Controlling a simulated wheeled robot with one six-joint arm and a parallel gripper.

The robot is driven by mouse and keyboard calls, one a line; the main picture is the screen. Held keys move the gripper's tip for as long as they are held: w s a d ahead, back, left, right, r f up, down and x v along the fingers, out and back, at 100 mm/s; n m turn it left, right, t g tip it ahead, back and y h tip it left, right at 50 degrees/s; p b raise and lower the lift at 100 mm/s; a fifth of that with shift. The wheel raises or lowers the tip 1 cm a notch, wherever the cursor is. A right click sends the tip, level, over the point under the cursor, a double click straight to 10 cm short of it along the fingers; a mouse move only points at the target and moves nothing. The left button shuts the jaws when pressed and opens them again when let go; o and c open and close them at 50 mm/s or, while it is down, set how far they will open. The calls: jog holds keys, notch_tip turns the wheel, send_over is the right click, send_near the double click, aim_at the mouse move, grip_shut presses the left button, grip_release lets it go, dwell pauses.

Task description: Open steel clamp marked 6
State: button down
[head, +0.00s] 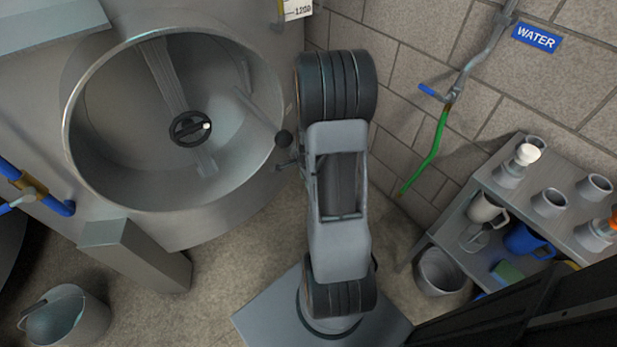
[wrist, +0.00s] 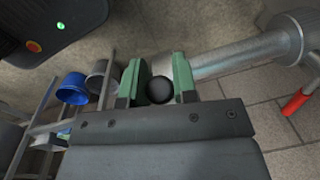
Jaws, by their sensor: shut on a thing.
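In the wrist view my gripper (wrist: 159,89) has its two green fingers on either side of a round black ball knob (wrist: 159,91), and is shut on it. What the knob is fixed to is hidden. No clamp marked 6 can be read in either view, so I cannot tell by a number whose knob this is.
A black handwheel (head: 190,129) sits on a bar across the opening. A steel pipe (wrist: 240,54) and a red handle (wrist: 296,102) lie right of my gripper. A shelf (head: 560,205) with mugs, a grey bin (head: 440,272) and a bucket (head: 68,318) stand around.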

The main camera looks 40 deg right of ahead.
jog(key=shift+s+a+f, duration=0.15)
jog(key=shift+s+f, duration=0.1)
jog(key=shift+s, duration=0.05)
jog(key=c, duration=0.9)
grip_release()
jog(key=shift+w+r, duration=0.1)
jog(key=shift+w+r, duration=0.1)
jog(key=shift+r, duration=0.05)
jog(key=shift+r, duration=0.35)
jog(key=r+p, duration=0.1)
jog(key=r, duration=0.3)
jog(key=r+p, duration=0.1)
jog(key=r, duration=0.3)
jog(key=s+r+p, duration=0.1)
jog(key=r+p, duration=0.1)
jog(key=r, duration=0.3)
jog(key=shift+f, duration=0.1)
